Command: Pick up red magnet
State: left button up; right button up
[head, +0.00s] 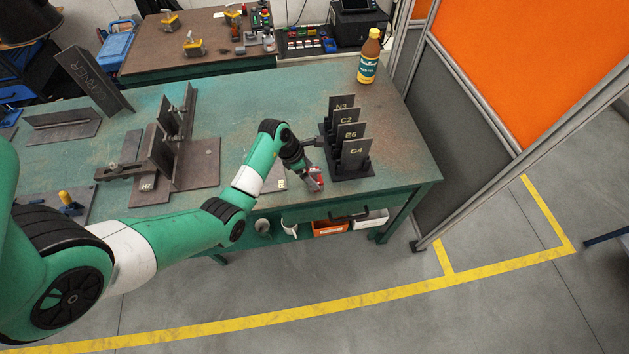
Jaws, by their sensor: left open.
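My left arm reaches in from the left over the green table (240,100). My left gripper (314,181) is open, low over the table's front part, just left of the rack of dark plates. A small red piece, which looks like the red magnet (317,172), shows right at the fingertips. The gripper partly covers it, and I cannot tell whether it is between the fingers or beside them, or touching. My right gripper is not in view.
A rack (348,165) holds upright plates marked N3, C2, E6 and G4 close to the gripper. Welded steel parts (165,150) stand at left. The table's middle back is clear.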

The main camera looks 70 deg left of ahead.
aim_at(314, 178)
pick_arm(q)
jog(key=b+x, duration=0.1)
jog(key=x, duration=0.2)
jog(key=shift+f, duration=0.35)
jog(key=shift+w+r, duration=0.1)
jog(key=shift+r, duration=0.05)
grip_shut()
